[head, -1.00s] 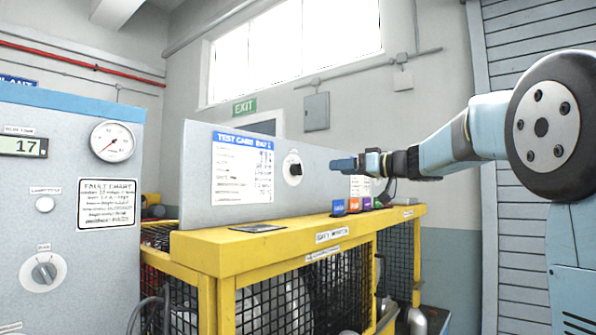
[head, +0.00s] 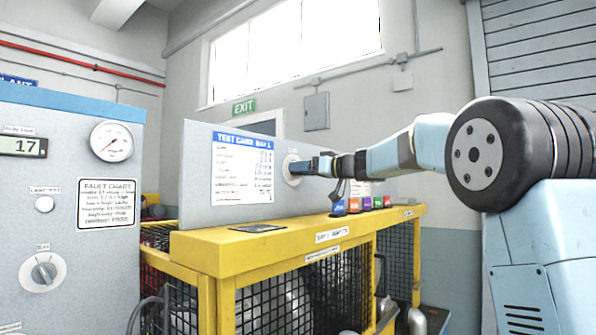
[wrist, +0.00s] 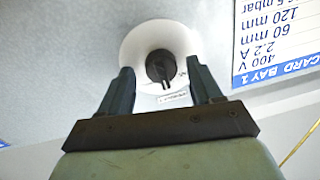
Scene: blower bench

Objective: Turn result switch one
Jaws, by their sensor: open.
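The switch is a black rotary knob (wrist: 160,66) on a round white plate (wrist: 140,42), set in a grey upright panel (head: 196,165). A small label (wrist: 175,97) sits by the plate's edge, too small to read. My gripper (wrist: 160,82) is open, its two fingers on either side of the knob in the wrist view, with a gap on each side. In the head view, my gripper (head: 293,167) is right at the plate (head: 288,160) and hides the knob. Whether the fingers touch the panel, I cannot tell.
The test card (head: 243,168) is left of the switch on the panel. A yellow-topped cage bench (head: 240,249) runs below, with several coloured blocks (head: 338,207) and a dark flat plate (head: 258,228) on it. A grey cabinet with a gauge (head: 112,142) stands at left.

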